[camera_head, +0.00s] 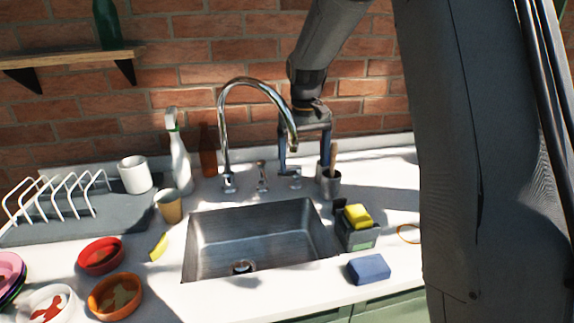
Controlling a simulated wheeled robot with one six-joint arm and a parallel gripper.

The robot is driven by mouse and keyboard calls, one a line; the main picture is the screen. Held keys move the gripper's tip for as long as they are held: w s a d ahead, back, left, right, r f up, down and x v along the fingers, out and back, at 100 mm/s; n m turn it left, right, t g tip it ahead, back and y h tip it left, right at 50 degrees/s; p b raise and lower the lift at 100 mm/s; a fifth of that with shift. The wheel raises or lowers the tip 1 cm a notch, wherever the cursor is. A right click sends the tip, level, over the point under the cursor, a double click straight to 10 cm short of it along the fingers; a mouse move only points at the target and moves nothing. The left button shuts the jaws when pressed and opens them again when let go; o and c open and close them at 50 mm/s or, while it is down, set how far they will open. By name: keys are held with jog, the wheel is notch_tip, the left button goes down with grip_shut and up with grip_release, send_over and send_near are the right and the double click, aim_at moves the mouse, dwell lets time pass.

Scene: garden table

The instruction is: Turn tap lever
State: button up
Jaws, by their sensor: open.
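A chrome gooseneck tap (222,130) stands behind the sink (188,245), with its spout curving over to the right. A small lever (262,177) stands on the counter just right of the tap's base. A second lever (294,181) is further right, close under my gripper. My gripper (303,165) points down behind the sink, open, with one finger left and one right. Its left finger is close to the right lever; I cannot tell whether they touch.
A small metal pot with a wooden handle (330,187) stands just right of my gripper. A dark caddy with a yellow sponge (357,215) and a blue sponge (369,269) lie right of the sink. A spray bottle (180,160), cup (168,206), dish rack (62,196) and bowls (101,255) are left.

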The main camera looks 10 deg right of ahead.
send_near(290, 174)
jog(key=s, duration=0.2)
jog(key=w, duration=0.1)
jog(key=w+b, duration=0.1)
jog(key=w, duration=0.1)
jog(key=shift+d+r+g, duration=0.15)
jog(key=shift+r+g, duration=0.2)
jog(key=shift+g, duration=0.05)
jog(key=shift+f+p, duration=1.15)
jog(key=shift+f, duration=2.65)
jog(key=c, duration=1.1)
jog(key=shift+o, duration=0.2)
